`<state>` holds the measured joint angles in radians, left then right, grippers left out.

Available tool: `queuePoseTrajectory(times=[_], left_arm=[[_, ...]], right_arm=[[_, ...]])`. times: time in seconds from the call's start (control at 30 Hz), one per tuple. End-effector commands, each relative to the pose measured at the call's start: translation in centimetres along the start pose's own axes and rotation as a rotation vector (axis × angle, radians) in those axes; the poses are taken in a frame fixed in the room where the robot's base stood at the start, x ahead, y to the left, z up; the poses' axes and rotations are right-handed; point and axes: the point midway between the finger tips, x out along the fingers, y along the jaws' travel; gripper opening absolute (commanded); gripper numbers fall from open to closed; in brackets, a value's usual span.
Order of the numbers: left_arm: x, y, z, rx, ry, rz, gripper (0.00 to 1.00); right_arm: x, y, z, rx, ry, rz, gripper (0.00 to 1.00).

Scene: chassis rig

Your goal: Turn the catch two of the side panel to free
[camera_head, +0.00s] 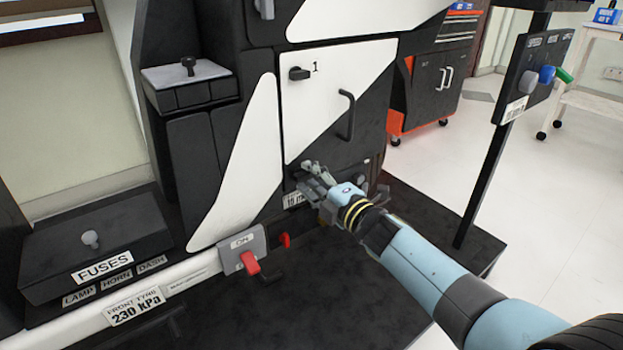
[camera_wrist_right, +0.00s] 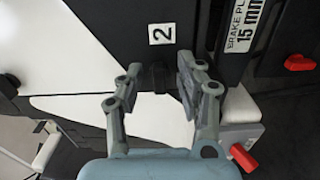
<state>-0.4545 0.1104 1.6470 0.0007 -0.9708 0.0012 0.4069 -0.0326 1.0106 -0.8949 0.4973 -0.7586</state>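The side panel (camera_head: 322,95) is white and black, with a dark handle (camera_head: 346,115). A dark catch marked 1 (camera_head: 300,73) is near its top left. My right gripper (camera_head: 314,175) is at the lower part of the panel and hides catch two in the head view. In the right wrist view, the dark catch two (camera_wrist_right: 156,76) sits beside a white label "2" (camera_wrist_right: 161,34). My right gripper's fingers (camera_wrist_right: 160,72) are apart, one on each side of this catch. I cannot tell whether they touch it. My left gripper is out of view.
A grey switch box marked ON with a red lever (camera_head: 249,263) and a small red knob (camera_head: 285,240) stand low, left of my right gripper. A black post with a knob panel (camera_head: 527,75) stands right. A fuses box (camera_head: 95,245) is at left.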

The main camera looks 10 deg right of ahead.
Motion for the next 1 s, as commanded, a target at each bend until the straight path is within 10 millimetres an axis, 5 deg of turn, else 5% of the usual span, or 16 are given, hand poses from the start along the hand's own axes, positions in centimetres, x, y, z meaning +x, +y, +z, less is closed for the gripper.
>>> queuePoseTrajectory(times=[0.27,0.7,1.0], left_arm=[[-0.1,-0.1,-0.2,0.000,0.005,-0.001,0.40],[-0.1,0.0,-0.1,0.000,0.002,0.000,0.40],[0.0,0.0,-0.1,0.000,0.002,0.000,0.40]], right_arm=[[-0.8,-0.1,0.0,-0.001,0.000,-0.001,0.37],[-9.7,-0.1,0.0,-0.002,0.001,-0.001,0.37],[-12.0,0.0,0.0,-0.001,0.000,0.000,0.37]])
